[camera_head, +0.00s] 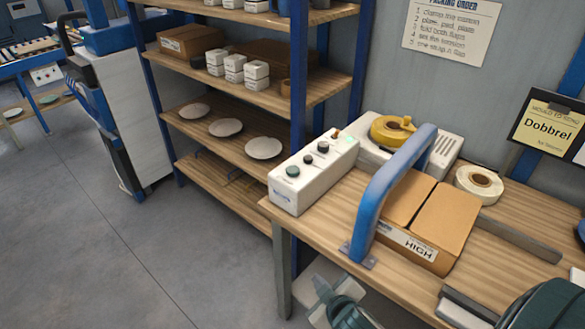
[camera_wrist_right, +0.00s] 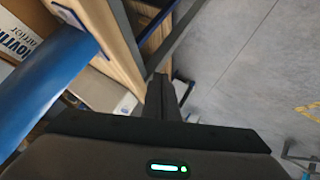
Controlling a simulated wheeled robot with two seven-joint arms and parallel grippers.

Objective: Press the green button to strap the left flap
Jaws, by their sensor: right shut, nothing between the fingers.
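The white control box (camera_head: 315,172) stands at the table's left end, with a row of round controls on top. The dark green button (camera_head: 293,171) is the one nearest the front left; nothing touches it. The closed carton (camera_head: 420,255) lies under the blue arch (camera_head: 385,195), both flaps down. I see no strap around it.
A yellow tape roll (camera_head: 392,131) sits on a white device behind the arch, and a pale roll (camera_head: 479,184) lies right of it. A shelf with plates (camera_head: 225,127) stands behind. The floor at left is clear.

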